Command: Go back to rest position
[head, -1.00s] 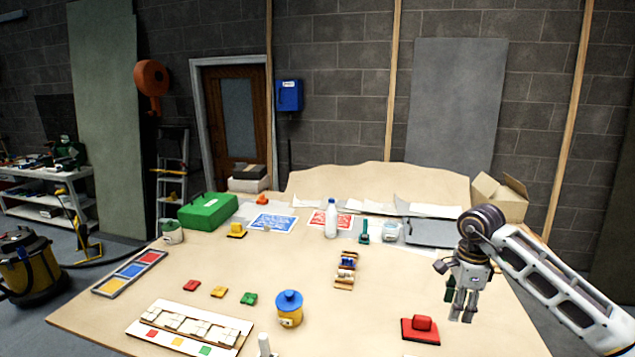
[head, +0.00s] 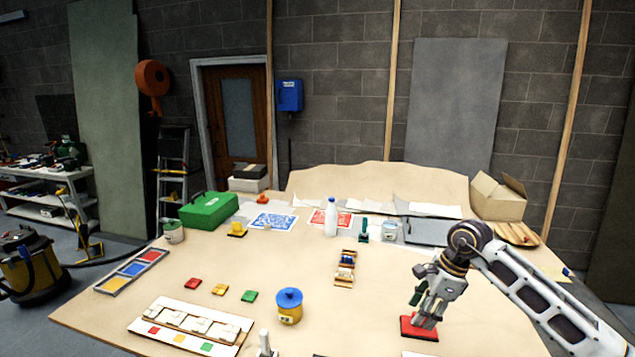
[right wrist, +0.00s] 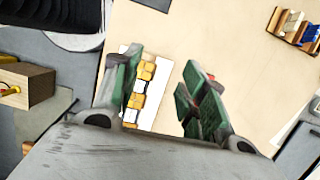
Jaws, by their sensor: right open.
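My right gripper (head: 422,312) is in the head view at the right of the table, at the end of my white arm. It is over a red block on a flat red base (head: 407,328) and partly hides it; I cannot tell whether they touch. In the right wrist view its green-padded fingers (right wrist: 160,95) are spread apart with nothing held between them. Beyond the gap a white strip with yellow and white pieces (right wrist: 152,122) shows. My left gripper is not in view.
The table (head: 330,270) holds a blue-lidded yellow pot (head: 289,308), a white panel with tiles (head: 152,317), a small wooden rack (head: 345,268) and a white bottle (head: 331,218). A green case (head: 207,210) stands at the back left. Bare table lies between the rack and my right gripper.

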